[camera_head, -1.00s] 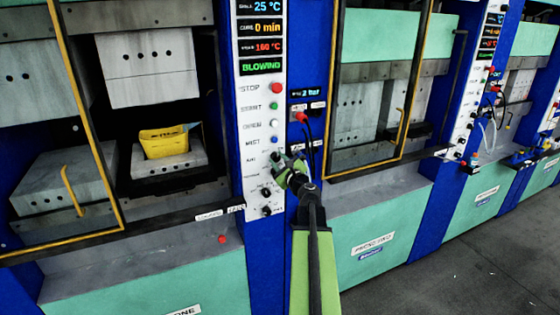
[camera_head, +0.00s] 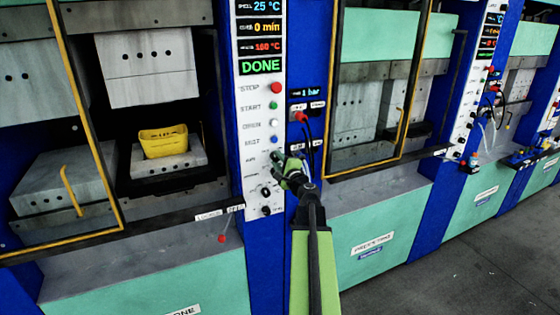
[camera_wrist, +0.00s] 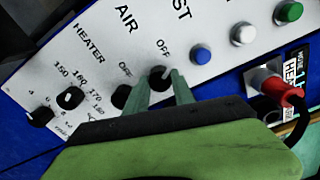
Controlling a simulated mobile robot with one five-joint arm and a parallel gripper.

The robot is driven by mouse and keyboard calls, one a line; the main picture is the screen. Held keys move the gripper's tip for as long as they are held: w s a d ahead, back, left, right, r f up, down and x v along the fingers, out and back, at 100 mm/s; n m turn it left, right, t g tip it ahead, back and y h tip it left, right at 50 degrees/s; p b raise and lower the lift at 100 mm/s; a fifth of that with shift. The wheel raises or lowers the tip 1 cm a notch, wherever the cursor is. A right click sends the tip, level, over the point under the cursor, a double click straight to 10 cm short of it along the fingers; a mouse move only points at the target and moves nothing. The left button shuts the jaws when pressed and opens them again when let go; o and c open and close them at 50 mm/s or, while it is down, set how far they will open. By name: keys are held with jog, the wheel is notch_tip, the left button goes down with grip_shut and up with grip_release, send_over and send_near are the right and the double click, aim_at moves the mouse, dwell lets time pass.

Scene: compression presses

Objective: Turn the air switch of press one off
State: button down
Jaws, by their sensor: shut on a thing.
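The air switch (camera_wrist: 160,76) is a small black knob on press one's white control panel (camera_wrist: 217,85). In the wrist view it sits beside the "AIR" label and below an "OFF" mark. My gripper (camera_wrist: 161,80) is shut on this knob, one green finger on each side. The fingers hide part of the knob and its pointer. In the head view my gripper (camera_head: 282,160) is at the panel below the blue button, and it covers the switch. The panel display (camera_head: 261,66) reads "DONE" in green.
The heater switch (camera_wrist: 121,95) is close beside the left finger. The blue button (camera_wrist: 201,55) and a red hose connector (camera_wrist: 287,91) are on the right. A yellow part (camera_head: 163,141) sits on the lower mould block in the open press. Floor at right is clear.

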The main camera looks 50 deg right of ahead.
jog(key=shift+s, duration=0.1)
dwell(0.4)
jog(key=c, duration=1.1)
grip_release()
jog(key=shift+o, duration=0.2)
